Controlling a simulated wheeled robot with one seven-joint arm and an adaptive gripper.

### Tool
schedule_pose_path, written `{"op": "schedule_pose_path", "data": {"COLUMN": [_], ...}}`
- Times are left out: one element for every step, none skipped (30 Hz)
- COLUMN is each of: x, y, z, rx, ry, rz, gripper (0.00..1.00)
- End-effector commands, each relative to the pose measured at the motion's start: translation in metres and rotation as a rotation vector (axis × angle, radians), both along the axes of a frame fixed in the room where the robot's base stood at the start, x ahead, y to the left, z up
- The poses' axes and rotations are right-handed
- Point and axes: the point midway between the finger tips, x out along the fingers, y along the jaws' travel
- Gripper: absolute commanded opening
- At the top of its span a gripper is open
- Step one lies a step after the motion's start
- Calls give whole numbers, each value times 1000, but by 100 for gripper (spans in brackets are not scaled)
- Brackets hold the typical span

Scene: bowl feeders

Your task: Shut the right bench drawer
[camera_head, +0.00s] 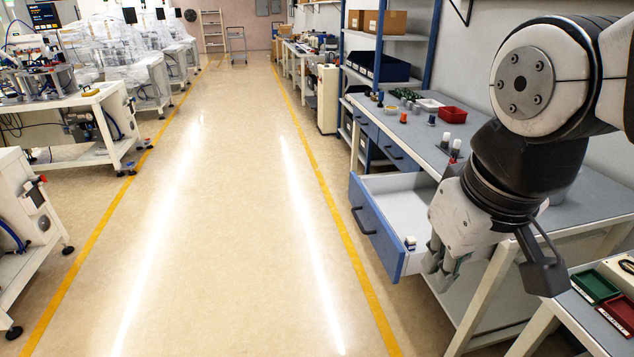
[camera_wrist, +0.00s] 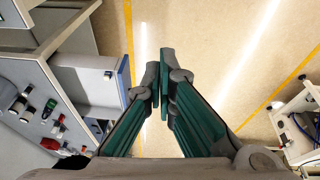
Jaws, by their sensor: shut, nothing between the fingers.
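The right bench drawer (camera_head: 373,232) is pulled well out of the bench, its blue front with a dark handle (camera_head: 362,221) facing the aisle. Its pale inside (camera_head: 400,205) is open to view, and a small item (camera_head: 410,243) lies near the front's near end. The drawer front also shows in the wrist view (camera_wrist: 123,85), left of the fingers. My gripper (camera_head: 438,268) is shut and empty, pointing down near the drawer's near front corner. In the wrist view its fingertips (camera_wrist: 162,85) are together over the floor, with a gap in the picture to the drawer front.
The bench top (camera_head: 430,140) holds small parts, a red bin (camera_head: 453,115) and bottles. Another blue drawer (camera_head: 395,155) beside the open one is shut. A nearer table (camera_head: 575,310) with green and red trays stands at lower right. The aisle floor (camera_head: 230,200) is clear.

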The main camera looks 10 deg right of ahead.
Motion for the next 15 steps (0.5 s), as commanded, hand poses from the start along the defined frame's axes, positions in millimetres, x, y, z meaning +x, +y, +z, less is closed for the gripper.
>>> {"op": "schedule_pose_path", "data": {"x": [17,26,38,46,54,66,74,83,94,103,112,124,132,141,152], "y": [-2,-3,-6,-7,-9,-10,-12,-13,-14,-15,-16,-17,-18,-19,-19], "z": [-12,-16,-21,-26,-30,-37,-42,-47,-55,-61,-67,-75,-82,-89,-98], "rx": [-25,-41,-65,-81,-99,-123,-141,-159,-183,-203,-222,-249,-268,-290,-316], "ry": [43,65,93,116,137,166,187,208,238,261,282,310,333,355,384], "rz": [39,61,91,114,136,167,189,213,242,265,288,319,341,363,394], "gripper": [0,0,0,0,0,0,0,0,0,0,0,0,0,0,0]}}
